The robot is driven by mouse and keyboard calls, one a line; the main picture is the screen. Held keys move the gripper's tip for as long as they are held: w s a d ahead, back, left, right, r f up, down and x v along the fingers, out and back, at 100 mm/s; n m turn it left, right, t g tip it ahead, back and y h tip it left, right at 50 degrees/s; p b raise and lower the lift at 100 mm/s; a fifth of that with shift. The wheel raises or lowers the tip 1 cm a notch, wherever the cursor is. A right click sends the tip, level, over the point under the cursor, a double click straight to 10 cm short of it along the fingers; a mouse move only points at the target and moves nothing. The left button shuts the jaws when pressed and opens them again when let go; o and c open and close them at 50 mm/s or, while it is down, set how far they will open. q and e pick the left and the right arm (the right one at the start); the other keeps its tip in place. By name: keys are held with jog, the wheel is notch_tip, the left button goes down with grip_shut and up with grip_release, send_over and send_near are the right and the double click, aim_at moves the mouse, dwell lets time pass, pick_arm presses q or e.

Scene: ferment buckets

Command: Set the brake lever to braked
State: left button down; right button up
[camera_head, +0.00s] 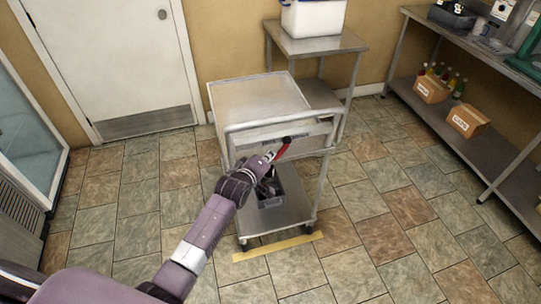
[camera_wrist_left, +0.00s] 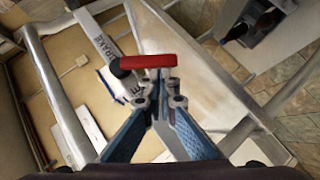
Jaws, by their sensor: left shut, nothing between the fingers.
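The brake lever is a red bar (camera_head: 282,151) with a black knob, mounted at the handle end of the metal cart (camera_head: 255,98). In the left wrist view the red lever (camera_wrist_left: 150,61) lies across the picture just beyond my fingertips, its black knob (camera_wrist_left: 117,69) at the left end. A pale plate (camera_wrist_left: 100,38) reading "BRAKE" is behind it. My left gripper (camera_head: 270,157) is at the lever; in the wrist view its fingertips (camera_wrist_left: 160,92) are together and empty. I cannot tell whether they touch the lever. My right gripper is not in view.
A grey crate (camera_head: 275,189) with dark items sits on the cart's lower shelf. A yellow strip (camera_head: 277,246) lies on the floor by the cart. A steel table (camera_head: 318,44) with a white bin stands behind. Floor at left is clear.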

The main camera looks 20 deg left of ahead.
pick_arm(q)
jog(key=shift+d+f, duration=0.1)
dwell(0.4)
jog(key=shift+w+f+b, duration=0.1)
jog(key=shift+f+b, duration=0.2)
jog(key=shift+b, duration=0.4)
